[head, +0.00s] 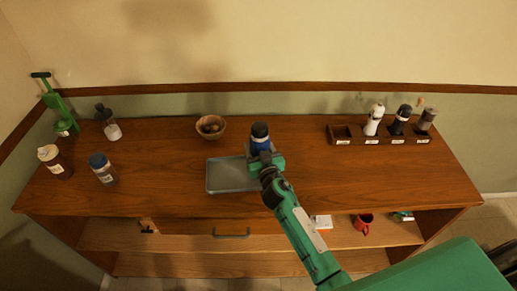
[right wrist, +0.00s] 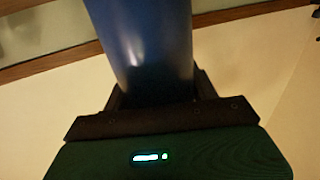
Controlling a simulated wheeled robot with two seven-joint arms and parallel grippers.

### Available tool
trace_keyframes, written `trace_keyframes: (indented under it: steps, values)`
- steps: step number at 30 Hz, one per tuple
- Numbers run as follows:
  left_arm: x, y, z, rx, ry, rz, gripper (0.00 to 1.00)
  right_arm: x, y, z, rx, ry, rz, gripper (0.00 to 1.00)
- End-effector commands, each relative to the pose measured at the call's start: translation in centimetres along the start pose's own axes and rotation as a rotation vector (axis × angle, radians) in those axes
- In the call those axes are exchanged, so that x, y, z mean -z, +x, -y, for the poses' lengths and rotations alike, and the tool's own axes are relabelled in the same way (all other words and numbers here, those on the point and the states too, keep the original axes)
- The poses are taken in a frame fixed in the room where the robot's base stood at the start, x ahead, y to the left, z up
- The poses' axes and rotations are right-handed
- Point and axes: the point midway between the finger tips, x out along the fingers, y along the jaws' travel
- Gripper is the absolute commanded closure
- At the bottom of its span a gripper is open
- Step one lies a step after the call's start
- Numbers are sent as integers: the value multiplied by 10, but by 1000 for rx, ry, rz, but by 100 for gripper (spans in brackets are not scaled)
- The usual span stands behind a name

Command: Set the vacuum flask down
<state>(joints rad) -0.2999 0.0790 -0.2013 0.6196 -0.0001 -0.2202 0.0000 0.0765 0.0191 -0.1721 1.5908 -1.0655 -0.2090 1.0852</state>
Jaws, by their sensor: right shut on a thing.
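The vacuum flask (head: 260,141) is blue with a black lid and stands upright in my right gripper (head: 263,157). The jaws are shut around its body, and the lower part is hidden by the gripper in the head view. In the right wrist view the blue body (right wrist: 146,50) rises between the two dark fingers (right wrist: 155,98). The flask is at the right end of a grey tray (head: 224,188); I cannot tell its height above the counter. My left gripper is not in view.
A wooden rack (head: 372,141) at the back right holds white, black and grey bottles; its leftmost compartment is empty. A bowl (head: 201,123) stands behind the tray. Several bottles and a green pump-like item (head: 58,104) stand at the left. The counter's right front is clear.

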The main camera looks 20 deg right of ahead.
Motion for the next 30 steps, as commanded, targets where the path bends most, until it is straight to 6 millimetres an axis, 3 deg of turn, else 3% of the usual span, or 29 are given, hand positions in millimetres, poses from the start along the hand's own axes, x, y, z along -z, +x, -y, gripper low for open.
trace_keyframes:
  steps: [11, 12, 15, 26, 30]
  values:
    - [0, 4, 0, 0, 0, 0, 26, -3, 0, 0, 0, 1, -3, 79]
    - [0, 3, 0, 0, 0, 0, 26, -3, 0, 0, -1, 1, -1, 37]
    - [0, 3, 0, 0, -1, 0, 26, -3, 0, 0, -1, 0, 0, 19]
    - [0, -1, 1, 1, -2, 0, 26, 1, 0, 0, -1, -1, 0, 19]
    - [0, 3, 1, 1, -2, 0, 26, -3, -15, 0, 0, 1, 1, 19]
